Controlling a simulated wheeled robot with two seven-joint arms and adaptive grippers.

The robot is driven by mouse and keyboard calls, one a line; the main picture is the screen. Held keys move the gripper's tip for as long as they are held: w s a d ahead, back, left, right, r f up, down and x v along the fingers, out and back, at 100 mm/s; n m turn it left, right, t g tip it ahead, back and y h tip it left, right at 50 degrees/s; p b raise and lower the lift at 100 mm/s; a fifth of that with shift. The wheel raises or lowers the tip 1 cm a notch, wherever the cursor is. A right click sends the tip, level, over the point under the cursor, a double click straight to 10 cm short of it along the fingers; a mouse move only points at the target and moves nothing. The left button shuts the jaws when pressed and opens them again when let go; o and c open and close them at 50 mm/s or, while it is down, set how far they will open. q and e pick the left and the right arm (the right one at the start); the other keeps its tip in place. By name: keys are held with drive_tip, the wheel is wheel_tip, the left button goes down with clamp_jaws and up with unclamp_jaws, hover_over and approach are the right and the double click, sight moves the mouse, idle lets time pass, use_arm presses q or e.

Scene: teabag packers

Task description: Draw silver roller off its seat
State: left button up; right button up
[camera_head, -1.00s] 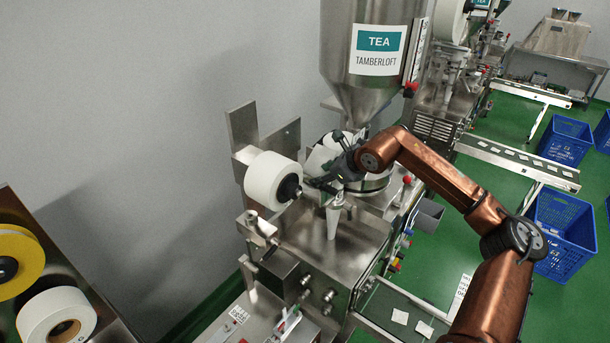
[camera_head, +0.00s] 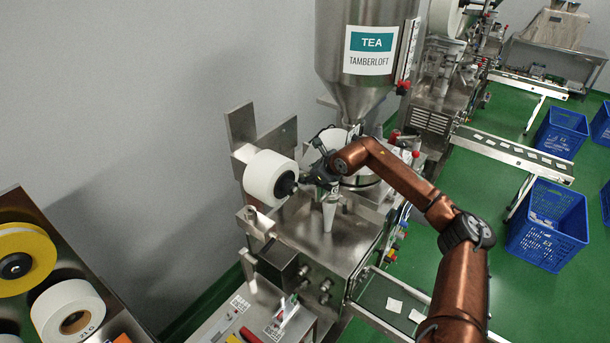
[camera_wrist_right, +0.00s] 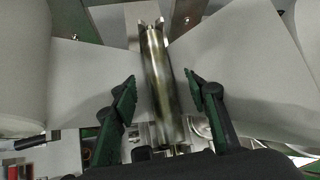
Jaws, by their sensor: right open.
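The silver roller (camera_wrist_right: 162,90) is a slim metal cylinder in the middle of the right wrist view. Its far end lies at a notched metal seat (camera_wrist_right: 150,32). My right gripper (camera_wrist_right: 161,78) is open, with one dark green-padded finger on each side of the roller and a gap on both sides. In the head view my right gripper (camera_head: 315,172) is over the packing machine (camera_head: 325,250), just right of a white paper roll (camera_head: 268,178). The roller cannot be made out in the head view. My left gripper is not in view.
White web sheets (camera_wrist_right: 230,65) flank the roller closely in the wrist view. Yellow and white reels (camera_head: 68,308) are at left. A blue crate (camera_head: 545,225) stands at right.

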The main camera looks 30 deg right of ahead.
drive_tip(key=shift+s+r, duration=0.15)
drive_tip(key=shift+c, duration=2.3)
drive_tip(key=c, duration=0.3)
clamp_jaws()
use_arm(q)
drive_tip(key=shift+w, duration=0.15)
